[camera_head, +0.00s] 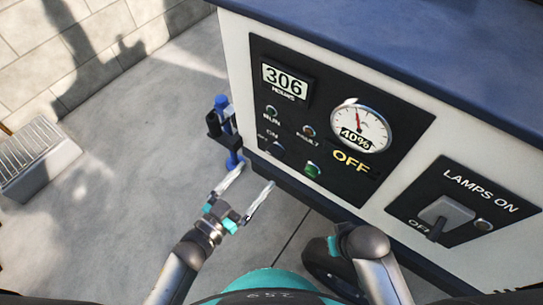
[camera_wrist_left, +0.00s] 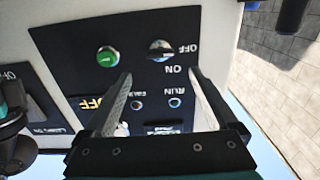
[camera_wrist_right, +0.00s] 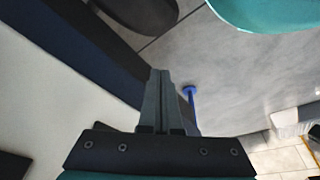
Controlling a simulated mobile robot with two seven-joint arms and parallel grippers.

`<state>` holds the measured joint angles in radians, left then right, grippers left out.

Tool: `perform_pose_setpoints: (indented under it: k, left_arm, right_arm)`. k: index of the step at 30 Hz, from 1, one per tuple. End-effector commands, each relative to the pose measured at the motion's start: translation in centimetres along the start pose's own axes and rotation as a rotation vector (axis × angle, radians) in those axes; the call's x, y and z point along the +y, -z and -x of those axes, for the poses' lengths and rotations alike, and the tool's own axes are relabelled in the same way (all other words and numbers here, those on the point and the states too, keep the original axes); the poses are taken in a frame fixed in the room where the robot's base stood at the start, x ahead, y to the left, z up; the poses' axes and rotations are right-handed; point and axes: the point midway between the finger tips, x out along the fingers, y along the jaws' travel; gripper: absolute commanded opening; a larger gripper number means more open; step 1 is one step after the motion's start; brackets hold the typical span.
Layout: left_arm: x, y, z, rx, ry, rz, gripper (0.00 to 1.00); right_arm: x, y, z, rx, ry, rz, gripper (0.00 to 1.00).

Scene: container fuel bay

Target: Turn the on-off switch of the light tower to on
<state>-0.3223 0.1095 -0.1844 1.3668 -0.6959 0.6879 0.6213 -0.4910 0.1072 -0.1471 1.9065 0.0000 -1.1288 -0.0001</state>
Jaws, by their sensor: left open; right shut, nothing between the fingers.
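The on-off switch (camera_head: 277,149) is a small dark rotary knob low on the black control panel, partly blurred in the head view. In the left wrist view the knob (camera_wrist_left: 160,48) shows upside down, its handle lying roughly toward the OFF label; ON is printed on another side. The panel shows a yellow OFF sign (camera_head: 351,162). My left gripper (camera_head: 256,174) is open and empty, its fingers pointing at the panel. In its wrist view the knob lies ahead, beyond and between the fingertips, with no visible contact. My right gripper (camera_wrist_right: 161,73) is shut and empty, beside the tower's lower side.
A green button (camera_head: 313,169) sits beside the knob. A gauge (camera_head: 361,128) and hours counter (camera_head: 285,80) are above. A separate lamps switch (camera_head: 444,214) is on the right panel. A blue post (camera_head: 225,125) stands by the tower's left corner. Open concrete floor lies left.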

Motion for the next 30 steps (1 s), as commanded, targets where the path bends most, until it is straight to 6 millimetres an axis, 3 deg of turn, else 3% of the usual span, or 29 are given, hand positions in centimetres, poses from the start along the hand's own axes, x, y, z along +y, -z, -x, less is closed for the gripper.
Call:
perform_pose_setpoints:
  k: [6, 13, 27, 30]
  left_arm:
    - [0.0, -0.2, -4.2, 0.002, 0.000, 0.001, 0.93]
    - [0.0, -0.2, -7.1, 0.000, 0.001, 0.000, 0.93]
    - [0.0, -0.1, -8.2, -0.002, 0.000, 0.001, 0.93]
    - [0.0, -0.1, -8.2, -0.002, 0.001, 0.002, 0.83]
  right_arm:
    - [0.1, 1.5, 1.9, 0.038, -0.002, -0.002, 0.00]
    - [0.2, 2.4, 3.7, 0.066, -0.004, -0.003, 0.00]
    - [0.2, 2.8, 4.6, 0.077, -0.005, -0.004, 0.00]
    - [0.2, 2.8, 4.6, 0.077, -0.005, -0.004, 0.00]
